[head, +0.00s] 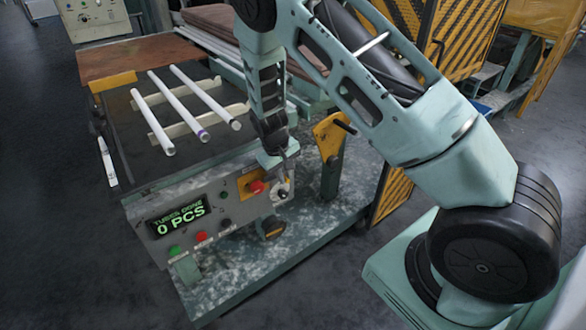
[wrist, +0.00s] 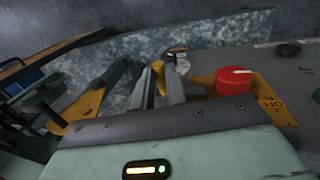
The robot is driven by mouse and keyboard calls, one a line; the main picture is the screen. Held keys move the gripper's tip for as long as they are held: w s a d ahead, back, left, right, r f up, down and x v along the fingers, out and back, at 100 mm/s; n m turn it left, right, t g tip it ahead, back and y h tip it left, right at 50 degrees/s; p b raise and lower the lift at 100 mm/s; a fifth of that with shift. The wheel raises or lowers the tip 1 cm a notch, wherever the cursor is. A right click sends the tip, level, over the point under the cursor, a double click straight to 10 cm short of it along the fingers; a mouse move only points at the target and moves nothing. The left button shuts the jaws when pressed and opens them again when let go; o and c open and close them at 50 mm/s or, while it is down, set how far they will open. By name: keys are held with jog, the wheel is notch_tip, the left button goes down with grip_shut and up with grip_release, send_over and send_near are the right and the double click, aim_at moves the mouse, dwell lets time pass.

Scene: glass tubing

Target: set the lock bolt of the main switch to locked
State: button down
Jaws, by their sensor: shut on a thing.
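The main switch is a red rotary knob (head: 257,187) on a yellow plate, on the front control panel of the machine. In the wrist view the red knob (wrist: 234,82) stands just right of my fingers, with part of an OFF label on its plate. My gripper (head: 281,178) points down at the panel's right end, beside the knob. In the wrist view its fingers (wrist: 167,72) are close together, shut on a small part at their tips. A pale metal piece (wrist: 182,65) shows there. The fingers hide most of the lock bolt, so its setting cannot be told.
The panel (head: 233,213) also carries a display (head: 182,215) reading 0 PCS, a green button (head: 175,250) and a red button (head: 201,236). Several white tubes (head: 203,97) lie on the machine's top. A yellow bracket (head: 328,135) stands right of my gripper.

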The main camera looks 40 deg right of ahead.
jog(key=shift+a, duration=0.25)
jog(key=c, duration=1.4)
grip_release()
jog(key=shift+a, duration=0.1)
jog(key=a+r+b, duration=0.1)
jog(key=a+r, duration=0.2)
jog(key=r, duration=1.4)
jog(key=shift+b, duration=0.3)
jog(key=shift+a, duration=0.1)
